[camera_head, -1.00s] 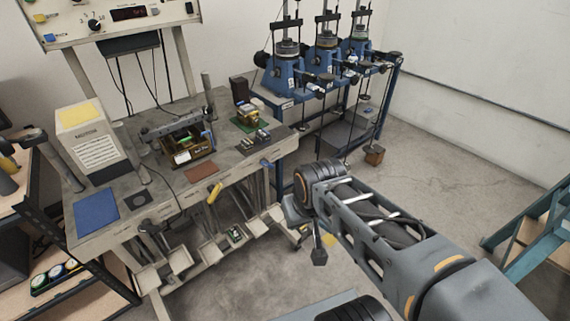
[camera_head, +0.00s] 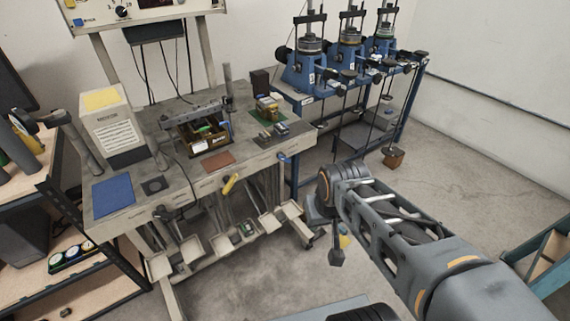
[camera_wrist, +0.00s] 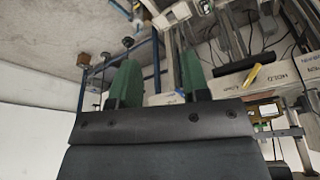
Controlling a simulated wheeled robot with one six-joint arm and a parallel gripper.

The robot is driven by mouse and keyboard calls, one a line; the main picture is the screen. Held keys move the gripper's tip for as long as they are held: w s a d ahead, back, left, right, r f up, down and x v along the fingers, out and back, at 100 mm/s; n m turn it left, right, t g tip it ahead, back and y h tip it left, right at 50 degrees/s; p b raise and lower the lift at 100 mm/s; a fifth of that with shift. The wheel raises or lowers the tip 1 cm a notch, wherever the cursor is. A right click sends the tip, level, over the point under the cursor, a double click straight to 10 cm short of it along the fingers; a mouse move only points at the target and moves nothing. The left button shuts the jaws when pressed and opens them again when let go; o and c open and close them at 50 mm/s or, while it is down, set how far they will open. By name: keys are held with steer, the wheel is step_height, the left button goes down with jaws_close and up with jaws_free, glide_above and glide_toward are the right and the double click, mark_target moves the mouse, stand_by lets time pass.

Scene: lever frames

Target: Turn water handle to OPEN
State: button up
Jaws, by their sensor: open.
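A grey workbench (camera_head: 140,203) stands left of centre in the head view. Its front edge carries small lever handles: a yellow one (camera_head: 230,184) near the middle, a blue one (camera_head: 284,157) to the right and a dark one (camera_head: 165,213) to the left. I cannot read which is the water handle. The yellow handle (camera_wrist: 254,76) also shows in the wrist view, right of my fingers, on a pale lettered strip. My gripper (camera_wrist: 160,78) has two green fingers spread apart with nothing between them. In the head view my arm's end is right of the bench, apart from the handles.
Blue machines (camera_head: 346,62) stand on a blue-legged table (camera_head: 290,172) behind the bench's right end. A shelf (camera_head: 90,284) is at left, and teal steps (camera_head: 550,262) are at the right edge. Bare floor (camera_head: 455,170) lies to the right of the bench.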

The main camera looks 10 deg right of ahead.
steer(key=w+d+f+h+b, duration=0.1)
steer(key=w+d+f+b, duration=0.3)
steer(key=f, duration=0.3)
steer(key=w+d+f+h+b, duration=0.1)
steer(key=d+f+b, duration=0.35)
steer(key=f, duration=0.25)
steer(key=w+d+f+n+t+h+b, duration=0.1)
steer(key=w+d+f+n+t+b, duration=0.3)
steer(key=w+t+b, duration=0.45)
steer(key=n+t+y+p, duration=0.1)
steer(key=n+t+y, duration=0.4)
steer(key=n+y, duration=0.5)
glide_toward(286, 160)
steer(key=b+x, duration=0.1)
steer(key=x, duration=1)
steer(key=shift+c, duration=0.4)
steer(key=c, duration=0.6)
steer(key=shift+c, duration=0.2)
